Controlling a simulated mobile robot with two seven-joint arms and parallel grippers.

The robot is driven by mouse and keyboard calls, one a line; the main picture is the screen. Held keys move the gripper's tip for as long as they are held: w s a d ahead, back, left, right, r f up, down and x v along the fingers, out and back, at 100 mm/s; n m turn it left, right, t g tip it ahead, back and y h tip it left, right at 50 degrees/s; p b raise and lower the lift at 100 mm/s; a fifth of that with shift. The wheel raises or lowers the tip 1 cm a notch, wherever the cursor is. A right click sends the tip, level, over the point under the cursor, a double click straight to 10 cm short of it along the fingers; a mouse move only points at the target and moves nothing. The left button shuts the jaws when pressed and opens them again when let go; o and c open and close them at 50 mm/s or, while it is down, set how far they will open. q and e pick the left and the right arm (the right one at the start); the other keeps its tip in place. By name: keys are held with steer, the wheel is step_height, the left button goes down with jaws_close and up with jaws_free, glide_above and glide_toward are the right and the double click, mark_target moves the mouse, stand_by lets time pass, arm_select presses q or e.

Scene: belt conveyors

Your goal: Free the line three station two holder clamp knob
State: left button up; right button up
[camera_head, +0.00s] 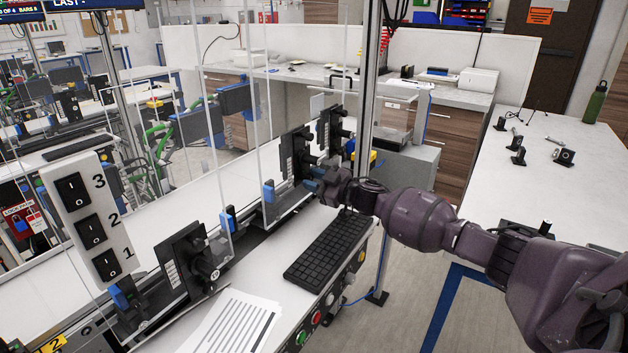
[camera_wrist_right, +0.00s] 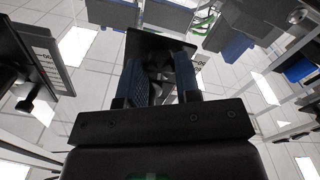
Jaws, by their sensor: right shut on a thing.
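Black holders with clamp knobs stand along the line. The near holder (camera_head: 182,262) has its knob toward me; the middle holder (camera_head: 292,155) and the far holder (camera_head: 328,128) stand close together further back. My right arm reaches in from the right. My right gripper (camera_head: 316,182) is at the middle holder. In the right wrist view its blue-padded fingers (camera_wrist_right: 161,78) are shut on a dark clamp knob (camera_wrist_right: 158,66), in front of a black holder plate (camera_wrist_right: 150,43). The fingers hide much of the knob. I cannot read the station number. My left gripper is not in view.
Clear upright panels (camera_head: 214,170) and a metal post (camera_head: 366,90) stand near the holders. A black keyboard (camera_head: 327,248) and printed sheets (camera_head: 233,325) lie in front. A numbered switch box (camera_head: 88,212) is at left. Another holder (camera_wrist_right: 40,60) shows at left in the wrist view.

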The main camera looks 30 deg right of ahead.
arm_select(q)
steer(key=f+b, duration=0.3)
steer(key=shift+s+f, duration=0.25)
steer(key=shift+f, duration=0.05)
arm_select(e)
steer(key=n, duration=1.7)
steer(key=shift+f, duration=0.2)
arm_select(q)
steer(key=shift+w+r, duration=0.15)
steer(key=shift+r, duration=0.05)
arm_select(e)
steer(key=shift+n, duration=0.3)
steer(key=o, duration=0.8)
steer(key=shift+c, duration=0.2)
steer(key=shift+o, duration=0.8)
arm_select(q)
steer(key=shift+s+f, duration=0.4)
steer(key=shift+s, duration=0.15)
